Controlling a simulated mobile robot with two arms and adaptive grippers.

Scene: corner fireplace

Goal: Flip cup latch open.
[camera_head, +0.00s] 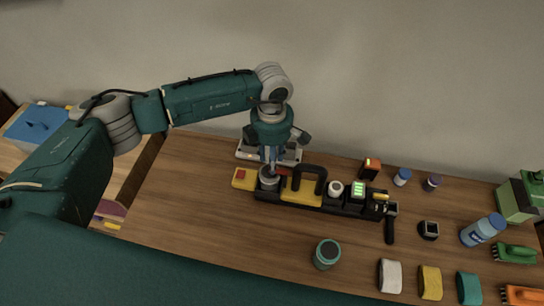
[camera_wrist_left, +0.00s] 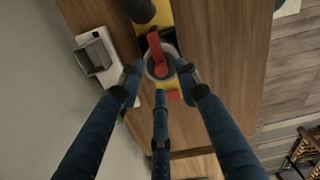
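The grey cup (camera_head: 268,181) sits at the left part of a black and yellow panel. Its red latch (camera_head: 284,173) shows at the cup's right side. In the left wrist view the red latch (camera_wrist_left: 156,52) runs over the round grey cup (camera_wrist_left: 151,72). My left gripper (camera_head: 269,160) points down just above the cup. In the left wrist view its three fingers (camera_wrist_left: 160,82) are spread apart around the cup, with nothing clearly gripped. Whether the fingertips touch the cup cannot be told. My right gripper is not in view.
A yellow block with a red button (camera_head: 241,175) lies left of the cup, and a black handle (camera_head: 311,169) stands right of it. A white-grey device (camera_head: 248,154) is behind. A teal canister (camera_head: 327,254) stands in front. Several small items fill the right side of the wooden table (camera_head: 200,220).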

